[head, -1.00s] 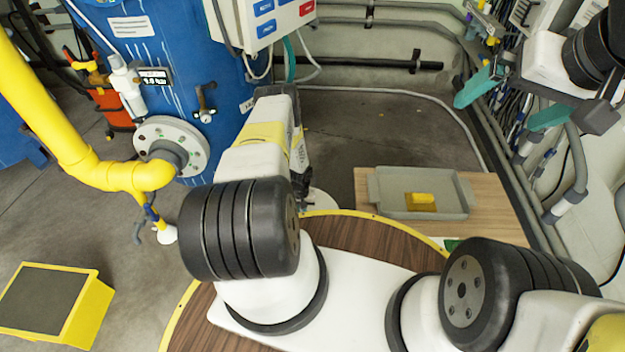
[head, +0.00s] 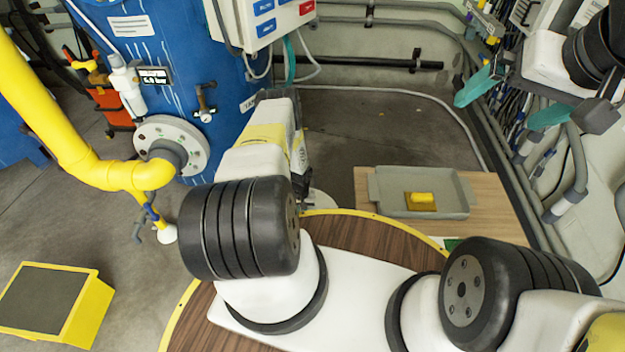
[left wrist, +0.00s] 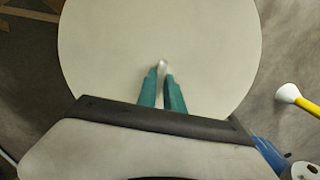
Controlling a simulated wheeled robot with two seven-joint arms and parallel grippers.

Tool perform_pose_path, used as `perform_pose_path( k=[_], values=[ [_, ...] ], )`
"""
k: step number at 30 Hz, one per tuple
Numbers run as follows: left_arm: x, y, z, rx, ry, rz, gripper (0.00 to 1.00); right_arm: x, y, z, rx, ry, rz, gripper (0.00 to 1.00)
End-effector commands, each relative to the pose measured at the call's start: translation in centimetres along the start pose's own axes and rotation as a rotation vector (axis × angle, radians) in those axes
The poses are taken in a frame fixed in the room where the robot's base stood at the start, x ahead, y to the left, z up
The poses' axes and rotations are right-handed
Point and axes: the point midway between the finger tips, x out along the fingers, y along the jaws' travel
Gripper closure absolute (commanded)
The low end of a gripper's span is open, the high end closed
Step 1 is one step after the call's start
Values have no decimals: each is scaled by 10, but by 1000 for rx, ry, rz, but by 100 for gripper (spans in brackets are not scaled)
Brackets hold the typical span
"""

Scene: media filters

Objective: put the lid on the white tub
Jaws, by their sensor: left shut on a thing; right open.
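My left gripper (left wrist: 162,72) shows in the left wrist view. Its teal fingers are close together, shut on a small pale thing (left wrist: 162,64) mostly hidden between the tips. Beyond them is a wide pale round surface (left wrist: 205,45); I cannot tell whether it is a lid or a stand's top. In the head view my left arm hides this gripper, and a white rounded edge (head: 322,200) shows beside it. I cannot make out the white tub for certain. My right gripper (head: 515,100) is raised at the upper right, open and empty, its teal fingers wide apart.
A grey tray (head: 464,200) holding a yellow piece (head: 421,202) is on a wooden surface (head: 492,215) at the right. A blue tank (head: 170,75), a yellow pipe (head: 55,120) and a yellow step (head: 92,312) are at the left. Pipes line the right wall.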

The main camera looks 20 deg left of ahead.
Motion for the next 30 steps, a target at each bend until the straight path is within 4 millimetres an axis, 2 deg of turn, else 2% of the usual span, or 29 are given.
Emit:
perform_pose_path(
  k=[8,9,12,13,23,26,30],
  values=[
    [7,0,0,0,1,0,100,0,0,0,0,0,0,0],
    [8,0,0,0,1,0,87,0,0,0,0,0,0,0],
    [7,0,0,0,1,0,67,0,0,0,0,0,0,0],
    [7,0,0,0,1,0,63,0,0,0,0,0,0,0],
    [5,0,0,0,1,0,63,0,0,0,0,0,0,0],
    [-5,0,-1,0,1,0,63,0,0,0,0,0,0,0],
    [-29,0,-2,2,2,0,63,0,0,0,0,0,0,0]
  ],
)
